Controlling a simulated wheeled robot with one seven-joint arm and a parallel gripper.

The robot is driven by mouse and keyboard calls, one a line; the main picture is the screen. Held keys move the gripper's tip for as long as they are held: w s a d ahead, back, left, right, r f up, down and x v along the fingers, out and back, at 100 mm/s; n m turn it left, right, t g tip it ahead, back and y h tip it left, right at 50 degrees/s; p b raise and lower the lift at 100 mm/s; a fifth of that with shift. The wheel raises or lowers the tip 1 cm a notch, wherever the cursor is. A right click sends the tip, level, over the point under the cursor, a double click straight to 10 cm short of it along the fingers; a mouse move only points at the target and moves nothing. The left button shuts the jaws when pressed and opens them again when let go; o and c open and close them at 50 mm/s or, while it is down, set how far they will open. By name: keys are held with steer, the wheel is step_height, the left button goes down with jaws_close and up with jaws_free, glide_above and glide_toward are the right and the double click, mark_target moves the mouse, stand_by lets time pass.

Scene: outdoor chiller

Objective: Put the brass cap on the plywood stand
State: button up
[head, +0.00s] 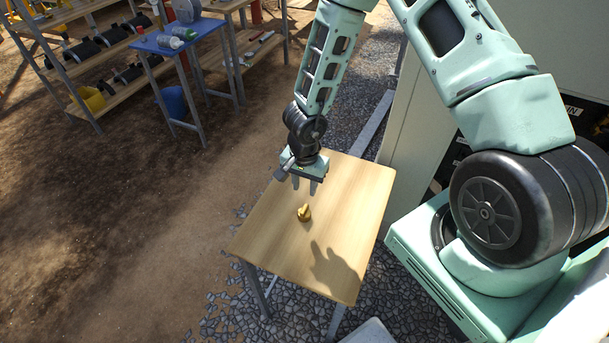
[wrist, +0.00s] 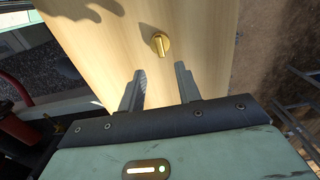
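A small brass cap (head: 304,214) with a raised ridge stands on a pale wood-topped table (head: 345,205). In the wrist view the cap (wrist: 160,44) lies just beyond the fingertips, roughly centred between them. My gripper (head: 304,186) points down above the tabletop. In the wrist view its two fingers (wrist: 160,70) are apart with nothing between them. The fingers look clear of the cap; their exact height above the table is hard to tell. I cannot pick out a plywood stand separate from this table.
Grey cabinet panels (head: 412,125) rise to the table's right. The tabletop around the cap is clear. Bare soil and gravel surround the table.

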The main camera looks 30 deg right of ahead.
steer(key=s+a+r+n+t+y, duration=0.3)
steer(key=a+r+n, duration=0.6)
steer(key=a+r, duration=0.95)
steer(key=s+d+r+n+g+h, duration=0.1)
steer(key=s+d+r+n, duration=0.1)
steer(key=s+r+n, duration=0.3)
steer(key=s+d+r+n+g+h, duration=0.1)
steer(key=s+r+n, duration=0.4)
steer(key=s, duration=0.8)
steer(key=shift+d+r+g, duration=0.45)
steer(key=shift+r+g, duration=0.05)
steer(key=shift+r, duration=0.05)
